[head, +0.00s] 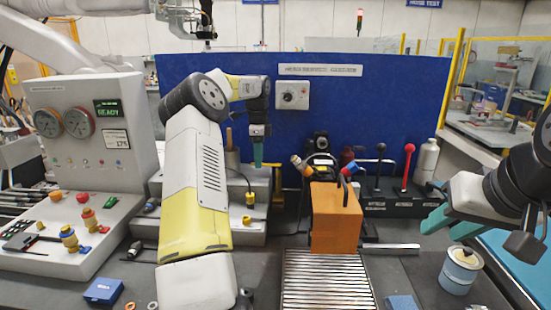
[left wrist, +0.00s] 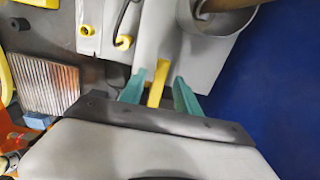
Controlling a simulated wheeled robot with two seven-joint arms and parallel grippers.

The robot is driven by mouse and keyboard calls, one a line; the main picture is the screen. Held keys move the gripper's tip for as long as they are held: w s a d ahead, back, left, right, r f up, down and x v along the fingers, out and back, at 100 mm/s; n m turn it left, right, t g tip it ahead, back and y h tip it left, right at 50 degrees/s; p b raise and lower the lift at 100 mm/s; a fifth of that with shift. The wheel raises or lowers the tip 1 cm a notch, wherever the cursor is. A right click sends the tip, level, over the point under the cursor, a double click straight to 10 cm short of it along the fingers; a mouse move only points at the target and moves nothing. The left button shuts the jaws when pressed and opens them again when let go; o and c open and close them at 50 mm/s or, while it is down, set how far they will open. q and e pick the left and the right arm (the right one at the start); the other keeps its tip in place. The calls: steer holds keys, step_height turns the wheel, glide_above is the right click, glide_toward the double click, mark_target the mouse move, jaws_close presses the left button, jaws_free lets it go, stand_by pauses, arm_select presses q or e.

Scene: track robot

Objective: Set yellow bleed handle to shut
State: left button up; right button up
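The yellow bleed handle (head: 278,183) appears to be the upright yellow bar at the right side of the grey box (head: 258,215), before the blue panel. In the left wrist view the yellow bar (left wrist: 157,84) lies between the two teal fingers of my left gripper (left wrist: 158,82). The fingers are apart, with a visible gap to the bar at least on the right. In the head view my left gripper (head: 257,158) points down just left of the bar. My right gripper (head: 445,230) is open and empty at the right, far from the handle.
An orange block (head: 335,218) with cables behind it stands right of the grey box. A ribbed metal plate (head: 325,280) lies in front. Levers with black and red knobs (head: 411,148) stand farther right. A control console (head: 90,160) is at left. A can (head: 460,270) is below my right gripper.

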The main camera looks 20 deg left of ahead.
arm_select(q)
jaws_close()
stand_by(1.4)
